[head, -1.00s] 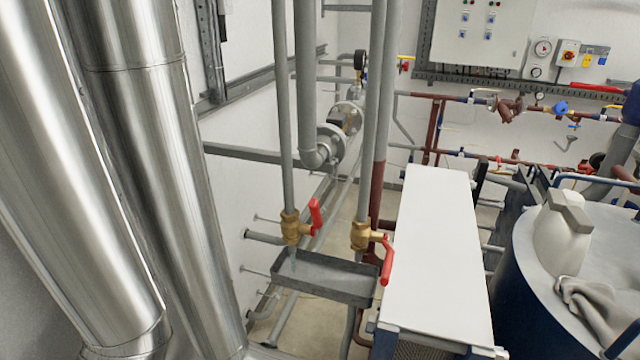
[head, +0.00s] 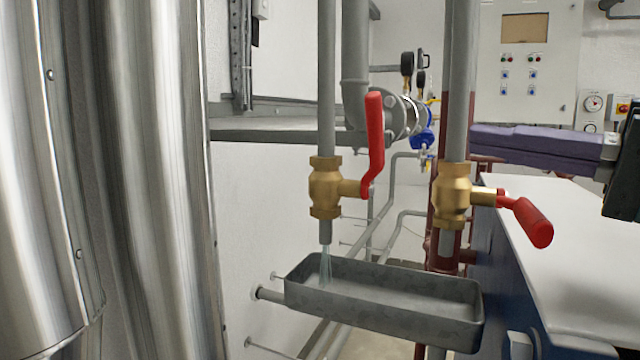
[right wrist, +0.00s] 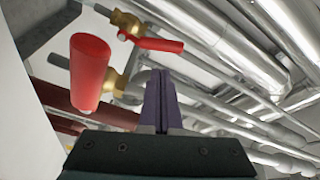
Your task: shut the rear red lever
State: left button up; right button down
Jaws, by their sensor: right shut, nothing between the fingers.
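Two brass valves hang on grey pipes in the head view. The left one, which looks farther back, has a red lever (head: 374,140) standing upright along its pipe. Water runs from this valve (head: 325,187) into a grey tray (head: 385,318). The nearer right valve (head: 453,196) has a red lever (head: 528,221) slanting down to the right. My right gripper (head: 474,137) is shut and empty, its purple fingers right of the pipes and above the nearer lever, touching neither lever. In the right wrist view, the fingers (right wrist: 160,78) are beside the nearer lever (right wrist: 90,72), with the farther lever (right wrist: 158,44) beyond.
Large shiny ducts (head: 150,180) fill the left side. A white-topped unit (head: 590,250) stands at the right, below my right arm. The nearer valve's vertical grey pipe (head: 460,90) stands between the gripper and the farther lever. A control cabinet (head: 525,60) is on the back wall.

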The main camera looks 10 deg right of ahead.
aim_at(383, 124)
pick_arm(q)
notch_tip(383, 124, up, 3)
jog(key=p, duration=0.4)
jog(key=shift+d, duration=0.1)
pick_arm(e)
jog(key=r+x, duration=0.1)
jog(key=x, duration=0.9)
jog(key=shift+w+d+t, duration=0.3)
jog(key=shift+d, duration=0.05)
jog(key=b, duration=0.2)
jog(key=s+a+n+y+b, duration=0.1)
jog(key=b, duration=0.2)
jog(key=shift+s+f, duration=0.35)
jog(key=shift+f, duration=0.05)
pick_arm(q)
jog(key=f, duration=0.4)
jog(key=shift+s+a+f, duration=0.15)
jog(key=shift+a+f, duration=0.1)
jog(key=shift+f, duration=0.15)
pick_arm(e)
jog(key=shift+s+a, duration=0.1)
jog(key=shift+a, duration=0.05)
